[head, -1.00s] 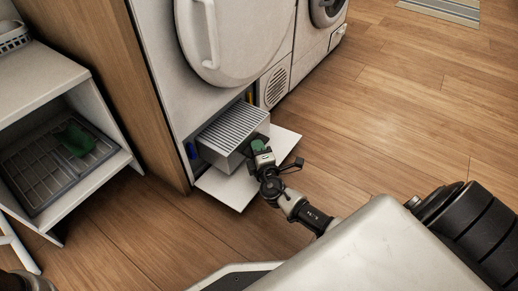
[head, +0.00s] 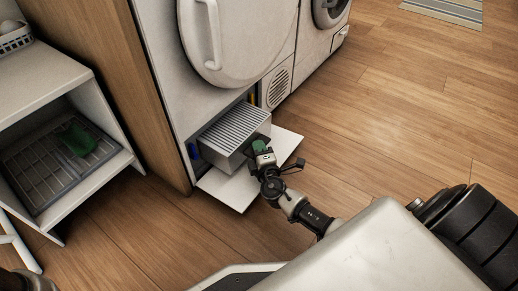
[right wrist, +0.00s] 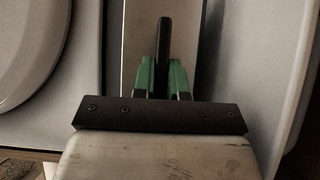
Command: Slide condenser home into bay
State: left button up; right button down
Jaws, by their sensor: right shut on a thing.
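The condenser (head: 236,128), a grey box with a ribbed top, sits partly inside the low bay of the dryer (head: 186,90). Its front end sticks out above the open white flap (head: 232,188). My right gripper (head: 260,146) is at its front face. In the right wrist view its green fingers (right wrist: 164,78) are shut on the condenser's dark upright handle (right wrist: 164,38), with the pale front face (right wrist: 133,40) behind. The inside of the bay is mostly hidden.
A blue tab (head: 192,151) shows at the bay's left edge. The round dryer door (head: 235,40) hangs above. A wooden panel (head: 115,90) stands at left, then a white shelf unit (head: 110,178) with a rack and a green item (head: 78,140).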

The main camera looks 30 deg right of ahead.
aim_at(249, 146)
jog(key=shift+w+a+r, duration=0.1)
jog(key=shift+w+a, duration=0.15)
jog(key=shift+w, duration=0.4)
jog(key=shift+w+a+r, duration=0.1)
jog(key=shift+w+a, duration=0.2)
jog(key=shift+w, duration=0.4)
jog(key=shift+w+a+r, duration=0.1)
jog(key=shift+w+a, duration=0.15)
jog(key=shift+w, duration=0.4)
dwell(2.5)
